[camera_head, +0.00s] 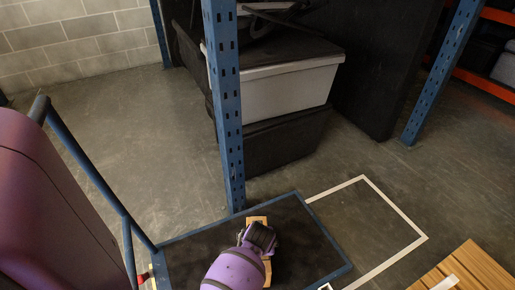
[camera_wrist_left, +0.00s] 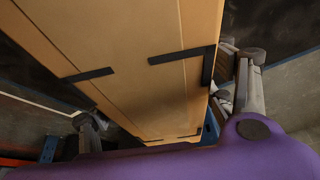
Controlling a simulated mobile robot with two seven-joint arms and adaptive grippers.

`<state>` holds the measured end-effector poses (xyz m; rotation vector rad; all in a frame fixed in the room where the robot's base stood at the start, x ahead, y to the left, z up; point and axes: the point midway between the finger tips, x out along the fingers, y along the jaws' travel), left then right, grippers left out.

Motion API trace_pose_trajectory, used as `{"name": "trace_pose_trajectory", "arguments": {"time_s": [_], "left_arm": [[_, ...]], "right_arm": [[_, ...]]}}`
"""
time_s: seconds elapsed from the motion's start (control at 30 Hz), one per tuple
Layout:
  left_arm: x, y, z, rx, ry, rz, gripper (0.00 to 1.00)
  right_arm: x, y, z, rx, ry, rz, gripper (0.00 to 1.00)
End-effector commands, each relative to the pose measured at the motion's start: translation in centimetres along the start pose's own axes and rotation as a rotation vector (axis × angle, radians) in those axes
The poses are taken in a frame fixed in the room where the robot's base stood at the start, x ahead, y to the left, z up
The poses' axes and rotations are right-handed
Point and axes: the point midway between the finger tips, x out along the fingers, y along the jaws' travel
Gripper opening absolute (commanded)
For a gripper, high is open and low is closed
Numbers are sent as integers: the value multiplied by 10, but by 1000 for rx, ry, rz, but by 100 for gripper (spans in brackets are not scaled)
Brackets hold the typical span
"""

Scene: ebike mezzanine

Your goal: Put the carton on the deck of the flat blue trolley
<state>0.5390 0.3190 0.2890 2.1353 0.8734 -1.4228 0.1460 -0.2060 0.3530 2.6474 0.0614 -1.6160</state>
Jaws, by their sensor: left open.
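The tan carton (camera_head: 257,221) shows in the head view over the dark deck of the flat blue trolley (camera_head: 185,262), partly hidden by my left gripper (camera_head: 262,238). In the left wrist view the carton (camera_wrist_left: 140,60) fills the middle, with black corner marks on its face. My left gripper (camera_wrist_left: 170,108) is open, with one finger on each side of the carton. Whether the fingers touch it is unclear. The carton appears to be on the deck, but its underside is hidden. My right gripper is not in view.
A blue rack post (camera_head: 226,110) stands close behind the trolley. Grey and black bins (camera_head: 285,90) are stacked behind it. The trolley's blue handle (camera_head: 95,175) rises at left. A slatted wooden surface (camera_head: 470,270) is at lower right. White floor lines (camera_head: 395,207) mark clear floor.

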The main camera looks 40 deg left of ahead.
Motion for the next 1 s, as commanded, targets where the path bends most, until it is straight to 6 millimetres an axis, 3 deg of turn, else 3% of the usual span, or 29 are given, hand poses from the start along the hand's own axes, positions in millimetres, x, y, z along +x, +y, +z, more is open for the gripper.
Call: {"name": "trace_pose_trajectory", "arguments": {"time_s": [0.3, 0.5, 0.7, 1.0], "left_arm": [[-70, 1, -2, -2, 2, 4, 75], [-103, 1, -2, -1, 2, 2, 75], [-116, 0, 0, 0, 0, 0, 75], [-116, 0, 0, 0, 0, 0, 75]], "right_arm": [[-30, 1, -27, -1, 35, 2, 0], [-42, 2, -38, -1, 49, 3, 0], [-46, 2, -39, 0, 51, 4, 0], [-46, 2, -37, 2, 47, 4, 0]]}}
